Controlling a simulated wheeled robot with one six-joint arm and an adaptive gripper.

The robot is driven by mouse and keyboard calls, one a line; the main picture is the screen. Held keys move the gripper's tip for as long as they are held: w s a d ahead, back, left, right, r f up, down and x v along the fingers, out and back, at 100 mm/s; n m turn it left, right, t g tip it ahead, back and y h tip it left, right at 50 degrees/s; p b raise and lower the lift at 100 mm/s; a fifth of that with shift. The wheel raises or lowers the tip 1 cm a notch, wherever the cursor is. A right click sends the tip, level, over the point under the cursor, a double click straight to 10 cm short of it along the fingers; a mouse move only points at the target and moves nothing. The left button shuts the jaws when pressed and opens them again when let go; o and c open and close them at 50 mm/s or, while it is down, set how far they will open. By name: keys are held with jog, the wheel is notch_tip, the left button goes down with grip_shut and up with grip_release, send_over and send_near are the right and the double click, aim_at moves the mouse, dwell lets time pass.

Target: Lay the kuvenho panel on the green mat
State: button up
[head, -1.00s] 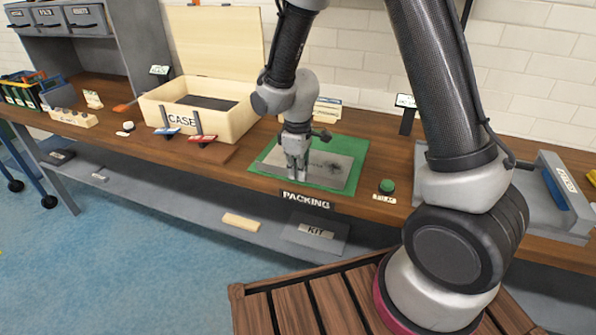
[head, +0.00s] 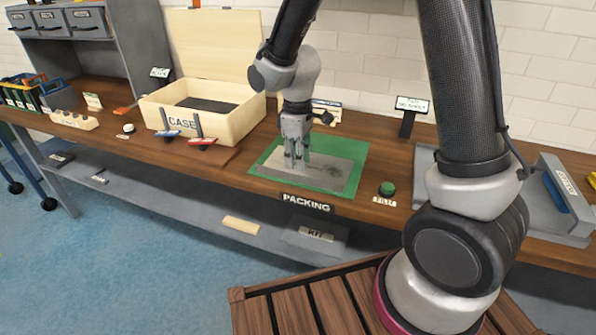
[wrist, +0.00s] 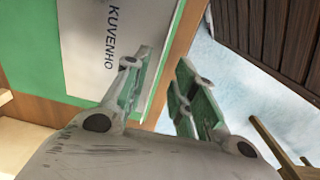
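The grey kuvenho panel (head: 338,173) lies flat on the green mat (head: 357,148), near its front edge. Its printed name shows in the wrist view, where the panel (wrist: 90,45) has green mat (wrist: 30,60) beside it. The fingers hide part of the panel's front edge. Whether a fingertip touches the panel I cannot tell.
A cream open case (head: 222,122) stands left of the mat, with blue and red pieces at its front. A green button (head: 386,188) and a grey tray (head: 560,222) are to the right. The PACKING label (head: 306,203) is on the bench's front edge.

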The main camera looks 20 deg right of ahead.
jog(key=s+d+r+m+t, duration=0.1)
jog(key=s+d+r+m, duration=0.1)
jog(key=s+d+r, duration=0.3)
jog(key=d+r+m, duration=0.1)
jog(key=d+r, duration=0.1)
jog(key=r, duration=0.4)
jog(key=s+d+r+m+t, duration=0.1)
jog(key=s+d+r+m, duration=0.1)
jog(key=s+d+r, duration=0.3)
jog(key=s+d+r+m+t, duration=0.1)
jog(key=s+d+r+m, duration=0.1)
jog(key=s, duration=0.3)
jog(key=s+d+r+m+t, duration=0.1)
jog(key=s+d+r+m, duration=0.1)
jog(key=s, duration=0.4)
jog(key=d+m, duration=0.1)
jog(key=d, duration=0.1)
jog(key=shift+d+r+m, duration=0.3)
jog(key=shift+m, duration=0.1)
